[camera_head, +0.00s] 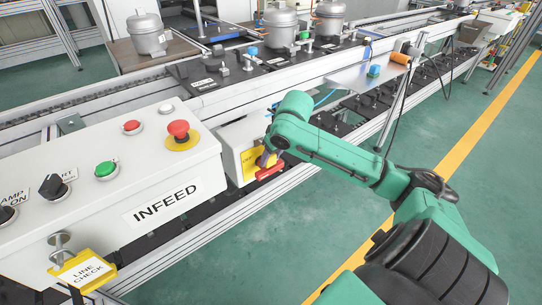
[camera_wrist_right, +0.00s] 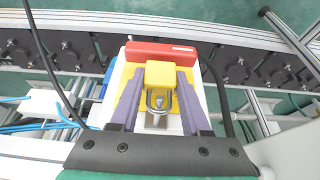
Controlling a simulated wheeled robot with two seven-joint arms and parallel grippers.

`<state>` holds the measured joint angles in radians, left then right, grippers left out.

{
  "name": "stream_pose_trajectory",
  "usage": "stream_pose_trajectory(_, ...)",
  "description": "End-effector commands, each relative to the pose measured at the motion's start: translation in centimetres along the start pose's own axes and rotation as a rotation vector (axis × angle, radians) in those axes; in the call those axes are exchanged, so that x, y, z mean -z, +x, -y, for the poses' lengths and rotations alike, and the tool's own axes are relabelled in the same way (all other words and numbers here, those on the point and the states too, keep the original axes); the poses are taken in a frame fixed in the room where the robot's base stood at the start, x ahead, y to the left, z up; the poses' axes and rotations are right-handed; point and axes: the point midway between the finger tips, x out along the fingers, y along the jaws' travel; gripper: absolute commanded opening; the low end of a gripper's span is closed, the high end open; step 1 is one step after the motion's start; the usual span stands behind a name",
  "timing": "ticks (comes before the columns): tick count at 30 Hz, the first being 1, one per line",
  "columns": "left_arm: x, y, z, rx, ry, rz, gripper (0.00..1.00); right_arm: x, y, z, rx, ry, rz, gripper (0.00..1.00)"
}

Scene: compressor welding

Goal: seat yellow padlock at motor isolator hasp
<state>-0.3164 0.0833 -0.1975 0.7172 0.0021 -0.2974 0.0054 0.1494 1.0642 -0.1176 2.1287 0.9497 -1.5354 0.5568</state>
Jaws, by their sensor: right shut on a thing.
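The yellow padlock (camera_wrist_right: 160,74) sits between the two purple-grey fingers of my right gripper (camera_wrist_right: 159,80), which is shut on it. Its metal shackle points toward the bottom of the wrist view, over a small grey part; I cannot tell whether it passes through a hasp. The motor isolator, a pale box (camera_head: 229,137) with a yellow plate (camera_head: 249,166) and a red handle (camera_head: 268,172), is right at my right gripper (camera_head: 264,160) in the head view. The red handle (camera_wrist_right: 160,48) lies just beyond the padlock. My left gripper is out of view.
The INFEED control box (camera_head: 150,185) with buttons and a red emergency stop (camera_head: 178,130) stands to the left. A yellow LINE CHECK tag (camera_head: 83,272) hangs from it. Grey compressors (camera_head: 281,29) stand on the conveyor behind. Green floor (camera_head: 440,120) is open at the right.

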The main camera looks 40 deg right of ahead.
Motion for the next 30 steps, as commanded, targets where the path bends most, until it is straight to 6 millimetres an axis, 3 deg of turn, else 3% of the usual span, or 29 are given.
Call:
stream_pose_trajectory(24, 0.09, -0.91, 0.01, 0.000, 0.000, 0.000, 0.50, 0.45, -0.27, -0.04, 0.000, 0.001, -0.011, 0.00)
stream_pose_trajectory(25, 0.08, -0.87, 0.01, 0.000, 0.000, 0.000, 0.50, 0.44, -0.24, -0.04, 0.000, 0.001, -0.011, 0.54)
stream_pose_trajectory(27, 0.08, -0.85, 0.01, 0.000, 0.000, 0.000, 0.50, 0.39, -0.19, -0.03, 0.000, 0.001, -0.010, 0.81)
stream_pose_trajectory(30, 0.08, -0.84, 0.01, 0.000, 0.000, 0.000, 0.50, 0.32, -0.14, -0.02, 0.000, 0.001, -0.007, 0.82)
